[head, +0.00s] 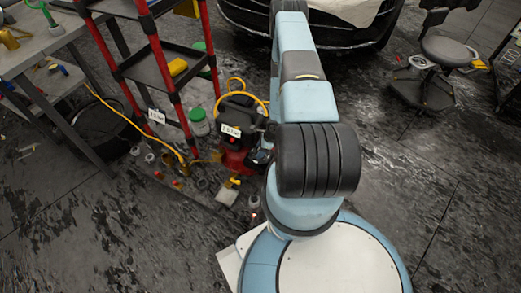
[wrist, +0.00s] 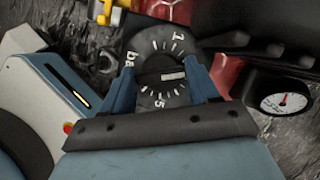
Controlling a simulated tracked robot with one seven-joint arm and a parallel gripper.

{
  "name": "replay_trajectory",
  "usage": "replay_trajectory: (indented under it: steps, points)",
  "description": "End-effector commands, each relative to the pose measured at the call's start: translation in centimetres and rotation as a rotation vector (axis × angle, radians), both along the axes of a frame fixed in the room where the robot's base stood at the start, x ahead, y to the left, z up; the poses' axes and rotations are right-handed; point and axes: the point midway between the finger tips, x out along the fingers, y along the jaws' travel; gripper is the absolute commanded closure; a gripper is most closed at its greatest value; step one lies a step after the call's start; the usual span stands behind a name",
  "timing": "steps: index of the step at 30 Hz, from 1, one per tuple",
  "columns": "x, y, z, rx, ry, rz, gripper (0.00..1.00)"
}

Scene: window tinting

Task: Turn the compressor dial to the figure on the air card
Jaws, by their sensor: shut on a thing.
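The compressor (head: 236,152) is red and black and stands on the floor left of my arm, with a yellow hose over it. Its dial (wrist: 152,48) fills the upper middle of the wrist view, with white ticks, "1" at the top, "5" at the bottom and "bar" at the left. A pale bar on the dark centre knob (wrist: 172,76) lies nearly level, toward the right. My gripper (wrist: 168,84) is shut on the knob, one blue finger on each side. A small white card (head: 230,130) is on the compressor; its figure is too small to read surely.
A round white gauge (wrist: 285,103) with a red needle sits right of the dial. A red-posted cart (head: 160,62) stands close left of the compressor and bears another small white card (head: 156,116). Bottles and loose items lie around its base. Open floor lies right of my arm.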

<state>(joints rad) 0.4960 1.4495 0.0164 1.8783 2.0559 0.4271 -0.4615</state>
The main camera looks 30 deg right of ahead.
Motion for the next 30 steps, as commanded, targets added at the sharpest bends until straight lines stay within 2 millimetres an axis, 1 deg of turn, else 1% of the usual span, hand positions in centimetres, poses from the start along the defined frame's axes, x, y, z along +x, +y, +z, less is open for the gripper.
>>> replay_trajectory:
  steps: [9, 15, 21, 30]
  points:
    - [0.21, 0.07, 0.09, -0.001, -0.005, -0.237, 0.71]
    - [0.23, 0.07, 0.12, -0.001, -0.006, -0.348, 0.71]
    - [0.27, 0.08, 0.13, 0.0, -0.008, -0.408, 0.71]
    - [0.31, 0.05, 0.13, 0.0, -0.008, -0.43, 0.71]
